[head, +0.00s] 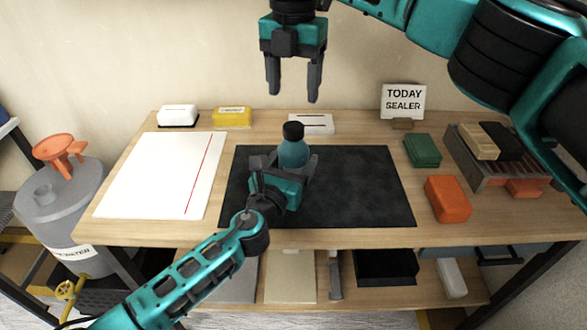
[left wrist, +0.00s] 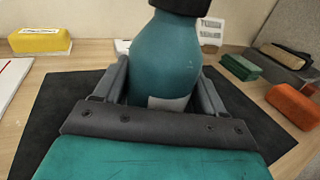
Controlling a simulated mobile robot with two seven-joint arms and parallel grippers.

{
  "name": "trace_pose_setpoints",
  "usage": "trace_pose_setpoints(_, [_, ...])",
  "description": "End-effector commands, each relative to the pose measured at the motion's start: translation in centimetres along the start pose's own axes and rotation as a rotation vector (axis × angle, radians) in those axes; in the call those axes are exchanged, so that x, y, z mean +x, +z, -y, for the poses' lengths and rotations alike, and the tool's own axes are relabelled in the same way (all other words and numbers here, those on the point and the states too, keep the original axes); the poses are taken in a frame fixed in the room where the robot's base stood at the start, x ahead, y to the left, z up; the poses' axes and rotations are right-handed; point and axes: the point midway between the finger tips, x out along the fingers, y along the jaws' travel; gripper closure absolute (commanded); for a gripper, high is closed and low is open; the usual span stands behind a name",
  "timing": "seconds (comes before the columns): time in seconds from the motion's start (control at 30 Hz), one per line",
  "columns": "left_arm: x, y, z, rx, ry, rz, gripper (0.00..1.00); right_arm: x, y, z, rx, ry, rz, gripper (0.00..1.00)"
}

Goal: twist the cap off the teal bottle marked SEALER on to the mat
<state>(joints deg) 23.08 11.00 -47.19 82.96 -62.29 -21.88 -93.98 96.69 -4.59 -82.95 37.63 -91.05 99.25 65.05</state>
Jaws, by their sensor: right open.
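The teal bottle (head: 292,154) stands upright on the dark mat (head: 365,190), with its black cap (head: 293,131) on top. In the left wrist view the bottle (left wrist: 165,60) fills the middle; the cap (left wrist: 182,5) is cut off by the top edge. A pale label (left wrist: 168,103) shows low on the bottle, its words hidden. My left gripper (head: 288,168) has a finger on each side of the bottle's body, seemingly closed on it; its fingers also show in the left wrist view (left wrist: 163,88). My right gripper (head: 293,85) is open and empty, pointing down above the cap.
A "TODAY SEALER" sign (head: 403,102) stands at the back. Green (head: 422,150) and orange (head: 447,198) blocks and a grey tray (head: 472,170) are at right. A white sheet (head: 155,175) lies left. White and yellow (head: 232,117) blocks line the back.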

Motion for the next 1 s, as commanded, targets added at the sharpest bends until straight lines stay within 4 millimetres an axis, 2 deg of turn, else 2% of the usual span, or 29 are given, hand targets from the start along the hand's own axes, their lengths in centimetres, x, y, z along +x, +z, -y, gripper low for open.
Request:
trace_pose_setpoints(0.07, [-0.02, -0.02, -0.01, 0.000, 0.000, 0.000, 0.39, 0.00, 0.00, 0.00, 0.000, 0.000, 0.000, 0.36])
trace_pose_setpoints(0.7, [-0.03, -0.05, -0.01, 0.000, 0.000, -0.001, 1.00, 0.01, -0.01, 0.00, 0.035, 0.000, 0.000, 0.36])
trace_pose_setpoints(0.83, [-0.04, -0.06, -0.01, 0.000, 0.000, -0.001, 1.00, 0.03, -0.03, -0.02, 0.166, 0.000, -0.001, 0.36])
trace_pose_setpoints(1.0, [-0.04, -0.06, 0.00, 0.000, 0.000, -0.001, 1.00, 0.00, -0.04, -0.05, 0.426, 0.001, -0.001, 0.36])
